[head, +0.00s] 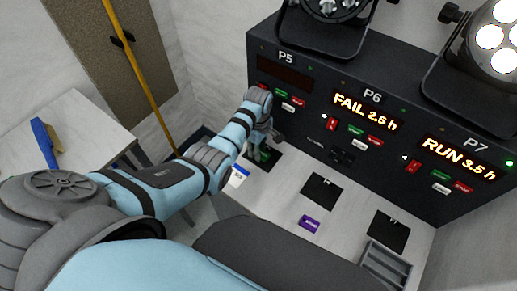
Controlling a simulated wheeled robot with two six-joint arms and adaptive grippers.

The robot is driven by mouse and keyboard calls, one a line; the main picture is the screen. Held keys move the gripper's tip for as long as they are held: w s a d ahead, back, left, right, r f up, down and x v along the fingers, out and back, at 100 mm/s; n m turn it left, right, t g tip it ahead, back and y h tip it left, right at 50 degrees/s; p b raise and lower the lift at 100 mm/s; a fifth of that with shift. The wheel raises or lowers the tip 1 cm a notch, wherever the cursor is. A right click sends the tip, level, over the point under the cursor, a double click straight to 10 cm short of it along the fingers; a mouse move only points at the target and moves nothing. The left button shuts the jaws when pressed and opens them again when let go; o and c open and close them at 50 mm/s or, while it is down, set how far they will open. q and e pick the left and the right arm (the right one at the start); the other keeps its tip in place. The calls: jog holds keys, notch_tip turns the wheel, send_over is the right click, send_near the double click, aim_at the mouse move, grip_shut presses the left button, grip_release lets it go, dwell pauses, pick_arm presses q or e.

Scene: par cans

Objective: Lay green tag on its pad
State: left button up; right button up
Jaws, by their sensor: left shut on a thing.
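The green tag (262,155) is in my left gripper (263,146), whose jaws are shut on it. The gripper is over the black pad (272,164) in front of panel section P5, at the left end of the row of pads. The gripper and tag hide part of this pad. I cannot tell whether the tag touches the pad. My right gripper is not in view.
Two more black pads, one before P6 (321,191) and one before P7 (388,231), look bare. A purple tag (309,224) lies on the white bench. A grey tray (384,266) is at the right. The dark control panel (300,117) stands behind the pads.

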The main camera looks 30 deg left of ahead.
pick_arm(q)
jog(key=o, duration=1)
jog(key=shift+f, duration=0.1)
jog(key=shift+o, duration=0.2)
notch_tip(320, 180, up, 12)
jog(key=p, duration=0.3)
jog(key=shift+r+p, duration=0.25)
jog(key=shift+p, duration=0.05)
